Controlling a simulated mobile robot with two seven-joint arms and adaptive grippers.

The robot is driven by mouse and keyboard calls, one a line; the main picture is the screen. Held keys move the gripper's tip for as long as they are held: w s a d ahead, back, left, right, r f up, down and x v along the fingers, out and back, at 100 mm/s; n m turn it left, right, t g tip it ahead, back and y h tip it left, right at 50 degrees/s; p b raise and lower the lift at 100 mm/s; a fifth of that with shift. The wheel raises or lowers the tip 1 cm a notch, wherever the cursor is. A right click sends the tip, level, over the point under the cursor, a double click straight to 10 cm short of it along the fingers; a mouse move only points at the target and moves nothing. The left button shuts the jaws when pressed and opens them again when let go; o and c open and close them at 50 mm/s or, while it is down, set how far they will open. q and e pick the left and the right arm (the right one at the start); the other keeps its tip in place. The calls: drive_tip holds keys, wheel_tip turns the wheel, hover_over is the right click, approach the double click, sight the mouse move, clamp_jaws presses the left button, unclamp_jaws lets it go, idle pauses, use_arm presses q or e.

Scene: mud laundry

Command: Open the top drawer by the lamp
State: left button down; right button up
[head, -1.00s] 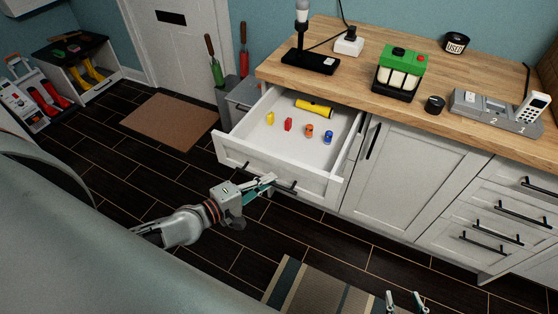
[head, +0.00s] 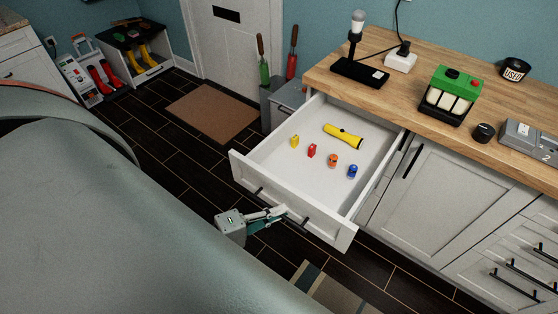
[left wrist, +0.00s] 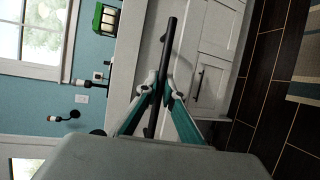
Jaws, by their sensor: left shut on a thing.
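The top drawer (head: 290,204) by the lamp (head: 356,48) is pulled far out of the white cabinet. A yellow flashlight (head: 343,136) and several small coloured items lie inside it. My left gripper (head: 280,212) is at the drawer's front face, shut on the black bar handle (head: 296,217). In the left wrist view the fingers (left wrist: 163,92) close around the black handle (left wrist: 168,50). The right gripper does not show now.
The wooden counter (head: 410,95) above holds a green-topped device (head: 450,92), a white plug block (head: 400,58) and a black tin (head: 514,69). A brown mat (head: 213,112) lies on the dark floor. A striped rug (head: 330,290) lies in front of the cabinets.

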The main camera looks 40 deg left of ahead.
use_arm(q)
drive_tip(key=c, duration=2.2)
unclamp_jaws()
drive_tip(key=shift+o, duration=0.2)
drive_tip(key=v, duration=1.2)
drive_tip(key=shift+r, duration=0.1)
